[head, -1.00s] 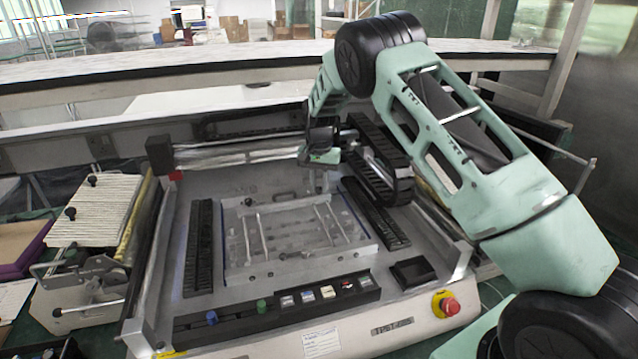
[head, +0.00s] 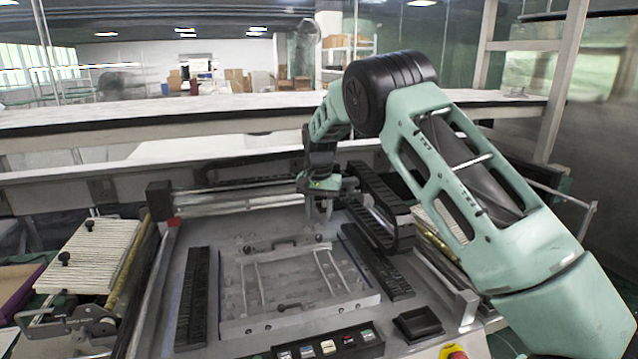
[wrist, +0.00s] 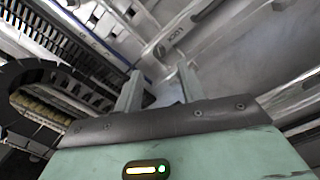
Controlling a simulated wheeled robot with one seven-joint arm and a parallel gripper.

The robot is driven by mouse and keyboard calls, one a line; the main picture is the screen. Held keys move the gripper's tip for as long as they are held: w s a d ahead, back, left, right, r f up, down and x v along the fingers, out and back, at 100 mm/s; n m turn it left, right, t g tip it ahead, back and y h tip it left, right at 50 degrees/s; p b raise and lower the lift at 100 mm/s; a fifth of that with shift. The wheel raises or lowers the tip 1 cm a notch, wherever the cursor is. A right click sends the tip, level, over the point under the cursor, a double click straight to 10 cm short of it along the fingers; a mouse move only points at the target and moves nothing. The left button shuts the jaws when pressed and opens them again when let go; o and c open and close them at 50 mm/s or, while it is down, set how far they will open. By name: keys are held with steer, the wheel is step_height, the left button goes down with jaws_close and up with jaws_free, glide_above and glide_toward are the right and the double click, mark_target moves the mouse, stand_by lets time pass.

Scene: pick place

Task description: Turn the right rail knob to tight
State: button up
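My gripper (head: 318,212) hangs pointing down over the back part of the grey machine bed, just behind the silver plate (head: 342,307). In the wrist view my gripper (wrist: 159,78) has its two fingers apart, with nothing visible between them. A silver rail (head: 240,201) runs across the back of the bed, to the left of my gripper. I cannot pick out the right rail knob with certainty in either view; it may be hidden by my arm or too small to tell.
A black cable chain (head: 378,212) curves close on the right of my gripper; the wrist view shows it on the left (wrist: 20,85). Black strips flank the plate on the left (head: 193,300) and right (head: 376,262). A front button panel (head: 328,346) is partly cut off.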

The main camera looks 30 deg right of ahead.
mark_target(319, 235)
step_height(319, 235, up, 12)
steer(key=b, duration=0.1)
steer(key=shift+f, duration=0.25)
steer(key=s+a+n+y, duration=0.2)
steer(key=s+a+n, duration=0.6)
steer(key=s+a, duration=1.2)
steer(key=s+a+f+n, duration=0.1)
steer(key=s+f+n, duration=0.1)
steer(key=s, duration=0.6)
steer(key=s+a+f+n+h, duration=0.1)
steer(key=s+f+n, duration=0.1)
steer(key=s, duration=0.6)
steer(key=s+a+f+n, duration=0.1)
steer(key=s+n, duration=0.3)
steer(key=s, duration=0.5)
steer(key=shift+a+f, duration=0.35)
steer(key=shift+f, duration=0.55)
steer(key=shift+s, duration=0.1)
